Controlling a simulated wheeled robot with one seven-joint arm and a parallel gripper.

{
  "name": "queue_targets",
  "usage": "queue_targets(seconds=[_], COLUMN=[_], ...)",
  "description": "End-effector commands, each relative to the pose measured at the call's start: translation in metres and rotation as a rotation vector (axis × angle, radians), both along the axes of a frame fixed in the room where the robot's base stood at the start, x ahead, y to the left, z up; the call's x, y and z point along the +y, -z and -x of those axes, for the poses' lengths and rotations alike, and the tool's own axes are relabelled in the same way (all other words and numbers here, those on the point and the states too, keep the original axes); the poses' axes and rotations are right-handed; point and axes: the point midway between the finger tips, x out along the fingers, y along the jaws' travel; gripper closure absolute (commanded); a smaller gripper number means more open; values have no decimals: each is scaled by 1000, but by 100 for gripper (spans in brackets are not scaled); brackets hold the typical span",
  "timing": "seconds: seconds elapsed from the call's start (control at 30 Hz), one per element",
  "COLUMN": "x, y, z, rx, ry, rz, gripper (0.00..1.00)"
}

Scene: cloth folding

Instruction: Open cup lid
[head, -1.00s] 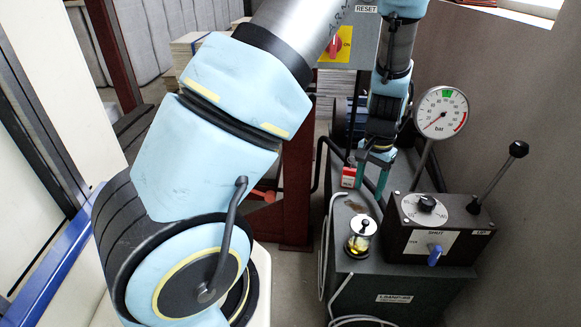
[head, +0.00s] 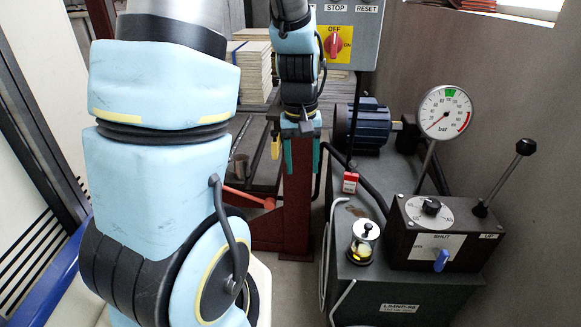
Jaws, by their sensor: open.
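A small clear cup (head: 361,251) with yellowish contents stands on top of the dark machine cabinet at right. A round lid with a black knob (head: 366,228) sits on top of it. My gripper (head: 302,164) points down with its two green fingers apart and nothing between them. It is to the left of the cup, in front of the dark red post, and above the cup in the picture. How far apart in depth they are is hard to tell.
The cabinet also bears a black control box (head: 440,232) with a lever (head: 505,175), a pressure gauge (head: 444,110), a blue motor (head: 361,127) and a red tag (head: 350,182). A grey switch box (head: 360,25) hangs behind. A dark red post (head: 284,215) stands left of the cabinet.

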Motion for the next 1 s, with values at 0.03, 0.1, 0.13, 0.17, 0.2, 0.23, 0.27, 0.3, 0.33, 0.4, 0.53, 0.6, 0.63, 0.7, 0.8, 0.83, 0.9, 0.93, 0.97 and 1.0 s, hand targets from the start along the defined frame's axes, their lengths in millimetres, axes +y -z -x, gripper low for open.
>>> queue_targets(seconds=[0.03,0.1,0.13,0.17,0.2,0.23,0.27,0.3,0.33,0.4,0.53,0.6,0.63,0.7,0.8,0.83,0.9,0.93,0.97,1.0], x=[7,15,18,20,23,25,26,27,27,28,28,28,28,32,53,61,79,86,92,99], y=[0,-3,-3,-4,-5,-5,-5,-6,-6,-7,-7,-7,-7,-8,-15,-17,-22,-24,-25,-27], z=[2,4,5,5,6,7,8,8,8,8,8,8,8,10,17,21,30,33,37,41], rx=[-3,-5,-7,-8,-8,-8,-8,-9,-9,-10,-9,-9,-10,-13,-30,-36,-54,-61,-67,-73], ry=[-32,-69,-81,-92,-105,-113,-120,-126,-129,-133,-133,-132,-132,-125,-92,-75,-34,-15,0,20], rz=[3,4,4,5,5,5,5,5,6,6,6,6,6,6,0,-4,-14,-18,-23,-29], gripper=[41,41,41,41,41,41,41,41,41,41,41,41,41,41,41,41,41,41,41,41])
